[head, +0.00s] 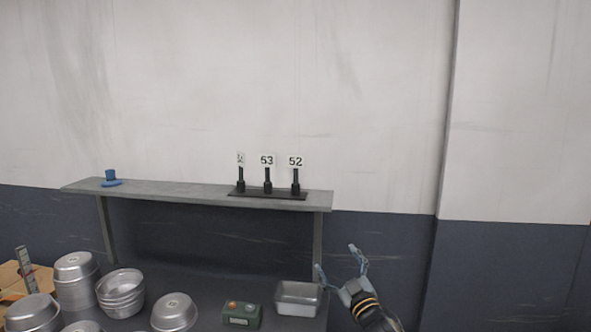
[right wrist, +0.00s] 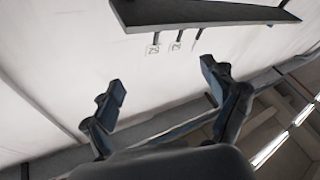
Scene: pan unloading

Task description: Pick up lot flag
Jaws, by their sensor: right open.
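Several lot flags stand upright in a dark base (head: 268,195) on the raised shelf in the head view. Flag 52 (head: 295,161) is at the right and flag 53 (head: 267,160) in the middle. The left flag (head: 240,159) is turned partly away and its number is hard to read. My right gripper (head: 338,260) is open and empty, below and to the right of the flags, apart from them. In the right wrist view its fingers (right wrist: 163,77) are spread, with two flag plates (right wrist: 153,50) visible beyond them. My left gripper is not in view.
The grey shelf (head: 190,191) holds a blue object (head: 111,179) at its left. Below are stacked round metal pans (head: 121,291), a rectangular pan (head: 298,298) and a green box (head: 241,314). A shelf post (head: 317,238) stands left of my right gripper.

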